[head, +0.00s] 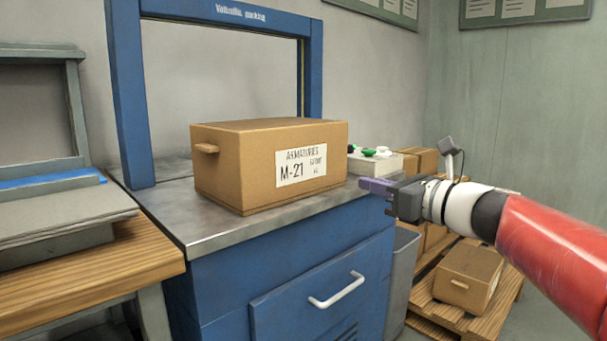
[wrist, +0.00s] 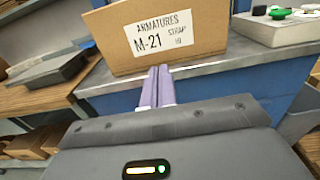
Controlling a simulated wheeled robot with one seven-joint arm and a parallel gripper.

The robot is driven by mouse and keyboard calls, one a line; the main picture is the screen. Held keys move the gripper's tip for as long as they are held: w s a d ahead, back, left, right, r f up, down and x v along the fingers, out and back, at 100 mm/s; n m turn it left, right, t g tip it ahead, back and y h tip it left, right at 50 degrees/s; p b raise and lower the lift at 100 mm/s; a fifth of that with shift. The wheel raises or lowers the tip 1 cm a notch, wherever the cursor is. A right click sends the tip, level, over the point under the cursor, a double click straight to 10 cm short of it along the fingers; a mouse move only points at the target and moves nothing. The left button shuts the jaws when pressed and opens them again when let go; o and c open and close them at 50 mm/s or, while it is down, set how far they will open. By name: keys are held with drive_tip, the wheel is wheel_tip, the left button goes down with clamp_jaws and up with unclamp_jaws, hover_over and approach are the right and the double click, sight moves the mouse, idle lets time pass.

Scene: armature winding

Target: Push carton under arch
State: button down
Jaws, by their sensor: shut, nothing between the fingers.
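The brown carton (head: 230,170) stands upright on the grey metal top of the blue machine, with a white label reading ARMATURES M-21. The blue arch (head: 130,100) rises behind it, and the carton stands in front of the opening. In the wrist view the carton (wrist: 205,40) fills the upper middle, and its lower edge is just past my fingertips. My gripper (head: 366,185) is right of the carton in the head view, its purple fingers shut and empty. The fingers also show in the wrist view (wrist: 158,80); I cannot tell whether they touch the carton.
A control box (head: 376,163) with green and white buttons stands right of the carton. A wooden bench (head: 120,255) with grey sheets is at the left. More cartons (head: 468,275) sit on a pallet at the lower right. The metal top (head: 190,215) is bare left of the carton.

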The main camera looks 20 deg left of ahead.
drive_tip(key=p+x, duration=0.2)
drive_tip(key=x, duration=0.9)
drive_tip(key=shift+w+a+p, duration=0.2)
drive_tip(key=shift+a+p, duration=0.05)
drive_tip(key=shift+p, duration=0.15)
